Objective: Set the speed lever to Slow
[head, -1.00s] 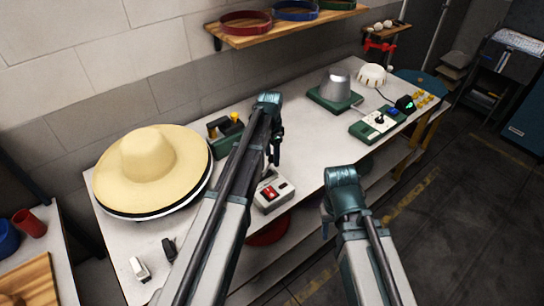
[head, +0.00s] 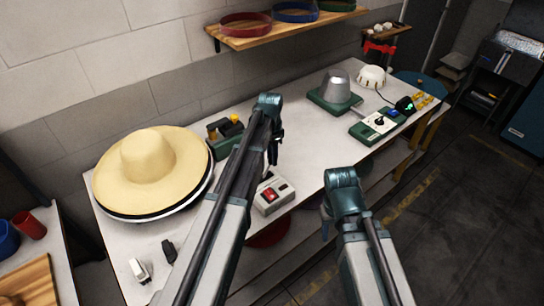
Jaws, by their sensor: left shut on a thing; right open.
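My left gripper (head: 274,157) points down over the back of a small grey box (head: 273,198) with a red switch, near the table's front edge. It is shut on what looks like the speed lever. The lever is hidden by the fingers and arm, and its setting cannot be read. My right gripper (head: 326,224) is open, in front of the table edge and to the right of the grey box, with nothing seen in it.
A straw hat (head: 148,160) lies at the left of the white table (head: 215,112). A green device (head: 222,146) with yellow parts stands behind my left arm. A green hat block stand (head: 334,100) and a control panel (head: 375,126) stand to the right. Small blocks (head: 140,270) lie front left.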

